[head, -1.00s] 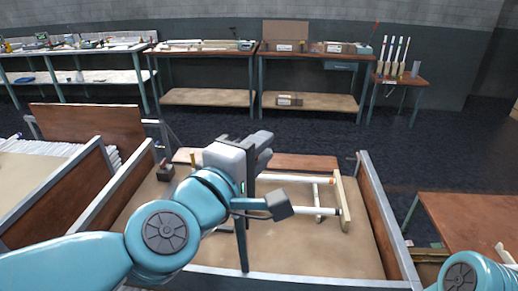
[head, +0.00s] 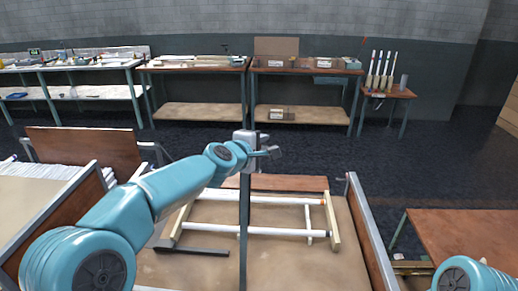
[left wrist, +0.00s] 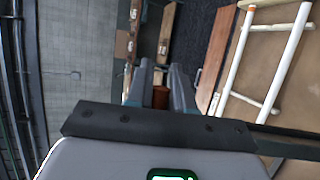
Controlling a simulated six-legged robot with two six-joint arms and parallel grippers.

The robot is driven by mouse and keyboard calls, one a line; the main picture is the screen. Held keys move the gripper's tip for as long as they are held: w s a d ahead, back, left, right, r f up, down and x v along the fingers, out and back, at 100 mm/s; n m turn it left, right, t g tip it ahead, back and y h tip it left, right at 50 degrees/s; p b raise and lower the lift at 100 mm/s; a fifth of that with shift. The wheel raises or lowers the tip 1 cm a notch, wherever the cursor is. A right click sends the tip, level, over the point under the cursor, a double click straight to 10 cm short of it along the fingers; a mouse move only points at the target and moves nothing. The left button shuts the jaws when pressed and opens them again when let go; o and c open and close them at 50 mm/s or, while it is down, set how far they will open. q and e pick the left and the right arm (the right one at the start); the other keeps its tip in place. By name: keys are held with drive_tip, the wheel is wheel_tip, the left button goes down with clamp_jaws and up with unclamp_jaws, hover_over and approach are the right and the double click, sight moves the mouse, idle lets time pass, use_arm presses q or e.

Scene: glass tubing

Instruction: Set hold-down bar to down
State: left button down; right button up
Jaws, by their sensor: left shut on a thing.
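My left gripper (head: 268,152) is raised above the back part of the wooden bench and is shut. In the left wrist view its fingers close around a reddish-brown piece (left wrist: 160,97). I cannot tell whether this piece belongs to the hold-down bar. A dark upright bar (head: 244,225) runs down below the gripper; whether it is joined to anything is unclear. Another dark bar (head: 195,251) lies low at the left of the frame of white tubes (head: 255,231), its left end near my arm. My right gripper is out of view.
The bench has a raised metal-edged side wall (head: 368,235) on the right and a wooden strip (head: 285,183) at the back. A brown table (head: 465,235) stands to the right. Benches with tools line the far wall, with open dark floor before them.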

use_arm(q)
drive_tip(key=w+f, duration=0.2)
drive_tip(key=shift+w+d+f, duration=0.15)
drive_tip(key=shift+w+f, duration=0.1)
drive_tip(key=shift+f, duration=0.1)
drive_tip(key=c, duration=1.1)
unclamp_jaws()
drive_tip(key=shift+w, duration=0.1)
drive_tip(key=shift+r, duration=0.3)
drive_tip(key=b+v, duration=0.3)
drive_tip(key=v, duration=0.4)
drive_tip(key=shift+f, duration=0.1)
drive_tip(key=v, duration=0.9)
drive_tip(key=shift+b, duration=0.4)
